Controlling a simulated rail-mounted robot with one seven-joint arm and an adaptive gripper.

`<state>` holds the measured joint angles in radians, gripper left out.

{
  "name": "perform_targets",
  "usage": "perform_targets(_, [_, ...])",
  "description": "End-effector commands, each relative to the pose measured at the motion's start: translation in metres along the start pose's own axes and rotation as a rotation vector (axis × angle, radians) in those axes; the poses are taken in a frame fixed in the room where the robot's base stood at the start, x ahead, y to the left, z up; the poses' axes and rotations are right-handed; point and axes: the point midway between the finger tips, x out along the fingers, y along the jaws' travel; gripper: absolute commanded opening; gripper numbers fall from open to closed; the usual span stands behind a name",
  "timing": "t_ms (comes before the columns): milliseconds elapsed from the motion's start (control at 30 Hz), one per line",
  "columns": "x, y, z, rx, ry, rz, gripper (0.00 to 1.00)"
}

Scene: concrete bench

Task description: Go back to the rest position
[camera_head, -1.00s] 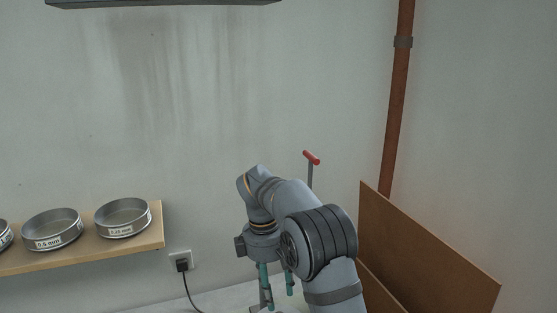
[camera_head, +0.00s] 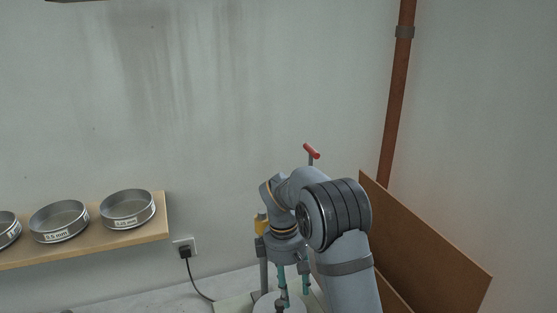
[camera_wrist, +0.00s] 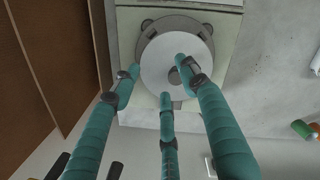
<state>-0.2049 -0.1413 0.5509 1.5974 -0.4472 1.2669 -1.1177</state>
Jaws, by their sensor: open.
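My gripper (camera_head: 291,286) has teal fingers and points down above the bench at the lower middle of the head view. In the wrist view my gripper (camera_wrist: 160,82) is open, its fingers spread over a round white disc (camera_wrist: 160,50) with a dark knob in its middle. No thing is held between the fingers. The disc sits on a grey round base on a pale green plate (camera_wrist: 128,22). The disc (camera_head: 270,303) shows partly at the bottom of the head view, with the fingers in front of it.
A wooden shelf (camera_head: 161,229) with several labelled sieves (camera_head: 128,208) is on the left wall. Brown boards (camera_head: 425,240) lean at the right. A red-handled tool (camera_head: 312,151) stands behind my arm. A plug (camera_head: 185,251) with a black cord is in the wall. Small cylinders (camera_wrist: 302,130) lie at the wrist view's right.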

Motion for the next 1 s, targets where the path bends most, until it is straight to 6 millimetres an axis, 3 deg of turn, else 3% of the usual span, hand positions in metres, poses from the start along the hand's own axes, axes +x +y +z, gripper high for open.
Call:
perform_targets(33, [0.008, 0.002, 0.010, 0.043, 0.003, -0.002, 0.44])
perform_targets(333, [0.015, 0.001, 0.075, 0.302, 0.004, -0.031, 0.44])
perform_targets(700, [0.033, -0.017, 0.152, 0.626, 0.004, -0.069, 0.44])
perform_targets(1000, [0.047, -0.037, 0.195, 0.834, 0.002, -0.094, 0.44])
